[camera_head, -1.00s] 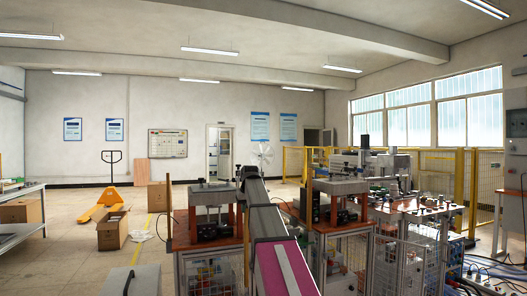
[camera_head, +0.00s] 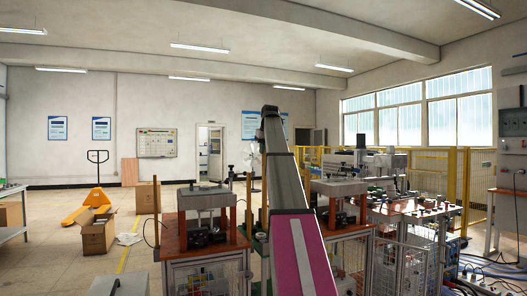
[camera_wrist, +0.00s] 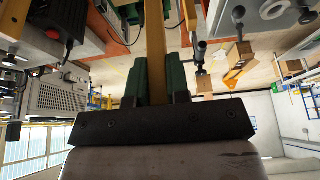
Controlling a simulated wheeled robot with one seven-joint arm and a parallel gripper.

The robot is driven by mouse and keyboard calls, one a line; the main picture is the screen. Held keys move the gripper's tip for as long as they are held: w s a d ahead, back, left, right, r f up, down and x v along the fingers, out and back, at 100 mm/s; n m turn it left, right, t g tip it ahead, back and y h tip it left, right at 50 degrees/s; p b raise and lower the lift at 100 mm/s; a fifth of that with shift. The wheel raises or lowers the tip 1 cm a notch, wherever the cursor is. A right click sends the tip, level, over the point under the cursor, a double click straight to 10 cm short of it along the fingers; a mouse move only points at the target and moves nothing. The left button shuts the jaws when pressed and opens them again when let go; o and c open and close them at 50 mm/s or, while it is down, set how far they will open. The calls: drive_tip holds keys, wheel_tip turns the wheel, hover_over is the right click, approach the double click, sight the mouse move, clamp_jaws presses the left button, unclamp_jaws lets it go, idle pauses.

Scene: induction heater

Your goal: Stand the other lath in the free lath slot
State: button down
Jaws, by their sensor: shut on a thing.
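In the wrist view my gripper (camera_wrist: 157,82) has two dark green fingers. It is shut on a pale wooden lath (camera_wrist: 155,45), which runs up the picture from between them and out of the top edge. In the head view my own arm covers the gripper. A thin brown upright strip (camera_head: 249,205) shows just left of the arm, and another (camera_head: 157,205) stands at the left side of the left press station (camera_head: 205,205). I cannot tell whether either is a lath. I cannot make out the free lath slot.
A second press station (camera_head: 338,190) stands right of my arm, with equipment benches and a yellow fence (camera_head: 470,180) beyond. A cardboard box (camera_head: 97,232) and a yellow pallet truck (camera_head: 97,200) are on the left floor. Machine parts (camera_wrist: 65,30) lie close beside the fingers in the wrist view.

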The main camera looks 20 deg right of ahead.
drive_tip(key=shift+f, duration=6.4)
drive_tip(key=c, duration=1)
unclamp_jaws()
drive_tip(key=shift+r, duration=0.1)
approach(264, 176)
drive_tip(key=shift+w+d+r, duration=0.25)
drive_tip(key=shift+w+d, duration=0.05)
drive_tip(key=shift+w, duration=0.15)
